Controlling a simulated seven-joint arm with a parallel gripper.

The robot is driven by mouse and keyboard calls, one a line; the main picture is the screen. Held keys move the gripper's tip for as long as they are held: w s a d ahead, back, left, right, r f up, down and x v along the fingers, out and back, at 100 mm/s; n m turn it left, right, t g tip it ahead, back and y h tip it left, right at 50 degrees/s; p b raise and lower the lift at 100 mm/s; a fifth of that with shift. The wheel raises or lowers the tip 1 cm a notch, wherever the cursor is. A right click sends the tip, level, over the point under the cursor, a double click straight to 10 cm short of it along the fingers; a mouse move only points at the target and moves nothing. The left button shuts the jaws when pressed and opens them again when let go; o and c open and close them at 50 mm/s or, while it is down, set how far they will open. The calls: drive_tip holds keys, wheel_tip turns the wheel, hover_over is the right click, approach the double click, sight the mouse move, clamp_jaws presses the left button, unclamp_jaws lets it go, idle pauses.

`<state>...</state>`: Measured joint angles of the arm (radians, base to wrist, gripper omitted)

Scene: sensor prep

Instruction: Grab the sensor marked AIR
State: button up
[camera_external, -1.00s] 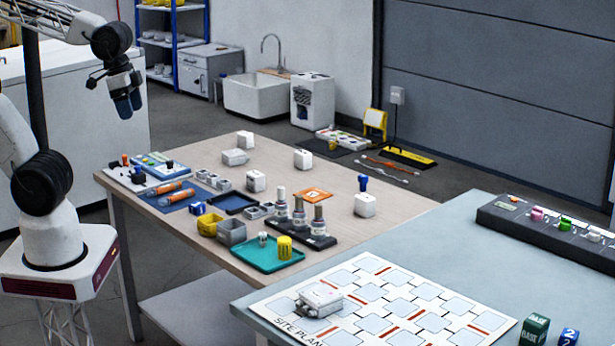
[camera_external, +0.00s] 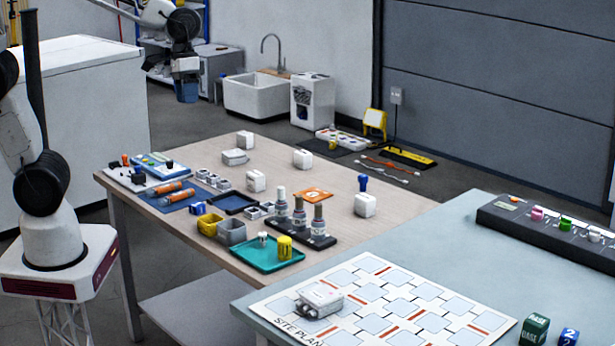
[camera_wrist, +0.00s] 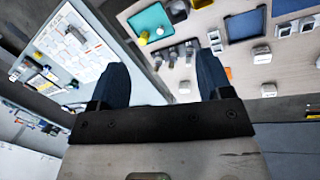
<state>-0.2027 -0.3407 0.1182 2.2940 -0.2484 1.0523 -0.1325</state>
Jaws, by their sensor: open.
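Several white box-shaped sensors stand on the wooden table: one at the back (camera_external: 245,139), a flat one (camera_external: 235,157), one at the middle right (camera_external: 303,158), one near the centre (camera_external: 256,181) and one with a blue knob on top (camera_external: 365,204). No AIR marking is readable on any of them. The wrist view shows some white blocks, one at the right (camera_wrist: 262,54) and one near the right finger (camera_wrist: 184,87). My gripper (camera_external: 187,93) hangs in the air beyond the table's back left, open and empty. Its blue fingers also show in the wrist view (camera_wrist: 161,75).
A teal tray (camera_external: 252,259), a dark rack with bottles (camera_external: 318,239), yellow and grey bins (camera_external: 231,232) and a blue mat with orange tubes (camera_external: 160,201) crowd the table's front. A white device (camera_external: 320,298) lies on the site plan (camera_external: 440,300). The table's back right is fairly clear.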

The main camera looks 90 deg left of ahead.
drive_tip(key=w+a+f+n+h, duration=0.35)
drive_tip(key=w+a+n, duration=0.25)
drive_tip(key=w+a, duration=0.7)
drive_tip(key=n+t+h, duration=0.4)
drive_tip(key=n, duration=0.6)
hover_over(308, 164)
drive_tip(key=s+d, duration=0.3)
drive_tip(key=d, duration=0.5)
wheel_tip(308, 164, down, 19)
drive_tip(key=s+a+f+n+t, duration=0.1)
drive_tip(key=a+f, duration=0.3)
drive_tip(key=a, duration=0.1)
drive_tip(key=s+a+f+n+t, duration=0.1)
drive_tip(key=a+f+n, duration=0.1)
drive_tip(key=a+f, duration=0.2)
drive_tip(key=s+a+f+n+t+h, duration=0.1)
drive_tip(key=a+f, duration=0.3)
drive_tip(key=a, duration=0.3)
drive_tip(key=shift+f+n+t, duration=0.15)
drive_tip(key=shift+n+t, duration=0.15)
drive_tip(key=shift+x, duration=1.3)
drive_tip(key=shift+x, duration=2.6)
